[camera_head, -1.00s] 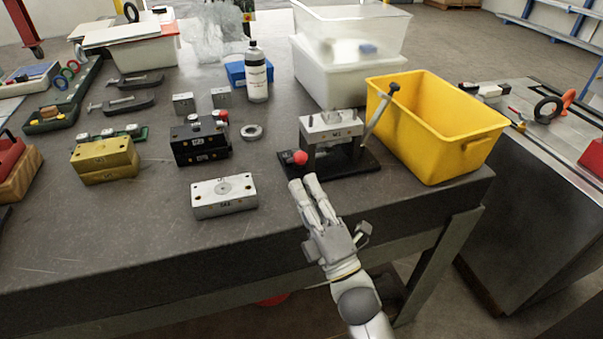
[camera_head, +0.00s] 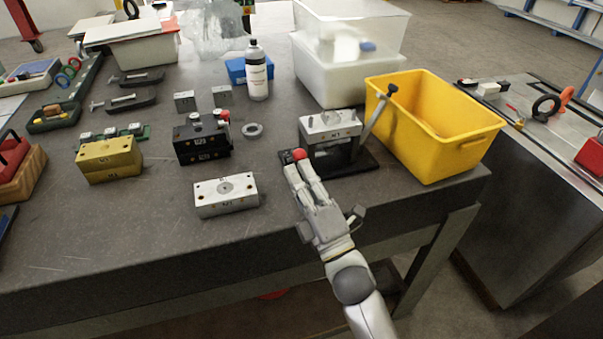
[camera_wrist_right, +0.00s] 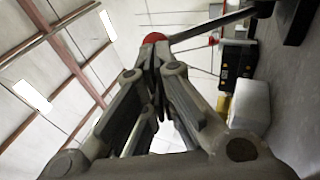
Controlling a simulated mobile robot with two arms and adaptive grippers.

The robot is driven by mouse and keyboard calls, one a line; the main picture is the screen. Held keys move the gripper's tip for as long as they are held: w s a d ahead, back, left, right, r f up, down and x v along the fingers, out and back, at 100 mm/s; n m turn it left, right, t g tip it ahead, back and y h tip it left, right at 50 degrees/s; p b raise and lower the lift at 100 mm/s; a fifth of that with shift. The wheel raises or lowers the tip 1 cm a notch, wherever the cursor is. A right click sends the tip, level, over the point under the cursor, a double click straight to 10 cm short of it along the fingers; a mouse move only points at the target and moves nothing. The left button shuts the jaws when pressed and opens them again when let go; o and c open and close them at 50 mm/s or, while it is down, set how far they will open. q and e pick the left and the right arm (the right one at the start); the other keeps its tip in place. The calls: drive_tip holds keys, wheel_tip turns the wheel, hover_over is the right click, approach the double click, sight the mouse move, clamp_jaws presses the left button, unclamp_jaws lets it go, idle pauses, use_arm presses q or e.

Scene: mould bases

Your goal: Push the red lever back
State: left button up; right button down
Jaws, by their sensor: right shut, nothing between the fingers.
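The red lever shows as a round red knob (camera_head: 299,154) at the left front of a black base plate (camera_head: 358,165) holding a silver mould block (camera_head: 330,127). My right gripper (camera_head: 293,170) is shut and empty, its fingertips at the near side of the knob. In the right wrist view the knob (camera_wrist_right: 154,38) sits just beyond the fingertips (camera_wrist_right: 151,55), on a dark rod running right. The tips look very close to it or touching; I cannot tell which. My left gripper is not in view.
A yellow bin (camera_head: 432,145) stands right of the fixture, beside a grey handle (camera_head: 377,112). A black mould block (camera_head: 200,142) with another red knob, a silver block (camera_head: 226,196) and a brass block (camera_head: 109,160) stand left. The table front is clear.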

sight(295, 152)
drive_tip(key=shift+g, duration=0.5)
drive_tip(key=w+r+p, duration=0.1)
drive_tip(key=r+p, duration=0.1)
drive_tip(key=w+r+p, duration=0.1)
drive_tip(key=p, duration=0.2)
drive_tip(key=w+a+r+p, duration=0.1)
drive_tip(key=r+p, duration=0.1)
drive_tip(key=p, duration=0.1)
drive_tip(key=shift+w+a+r, duration=0.1)
drive_tip(key=shift+w+r, duration=0.2)
drive_tip(key=shift+r, duration=0.05)
drive_tip(key=w+a+r+g+h+p, duration=0.2)
drive_tip(key=w+a+p, duration=0.1)
drive_tip(key=w, duration=0.6)
drive_tip(key=shift+w+m, duration=0.4)
drive_tip(key=shift+r, duration=0.1)
